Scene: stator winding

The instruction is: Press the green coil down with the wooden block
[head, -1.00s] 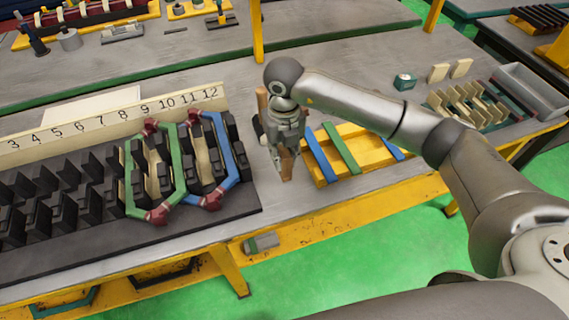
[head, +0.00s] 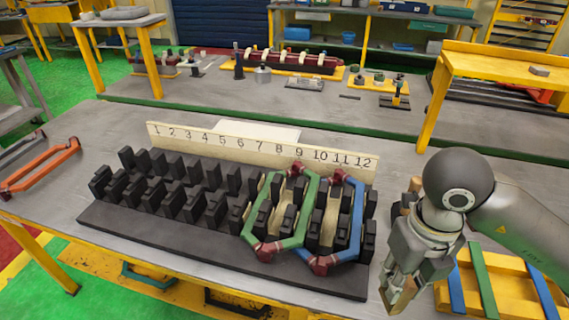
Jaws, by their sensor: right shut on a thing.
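The green coil (head: 310,205) is a six-sided loop with dark red ends. It sits over the black slotted stator (head: 120,221), below about numbers 8 to 10 on the number strip (head: 235,139). A blue coil (head: 357,215) sits beside it on the right and partly overlaps it. My right gripper (head: 398,290) is to the right of the stator, apart from both coils. It is shut on the wooden block (head: 404,298), whose lower end shows at the fingertips. Most of the block is hidden by the gripper. My left gripper is out of view.
A yellow rack (head: 515,290) with blue and green strips lies right of my right gripper. An orange coil (head: 40,168) lies at the table's left. Another bench with tools (head: 230,95) stands behind.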

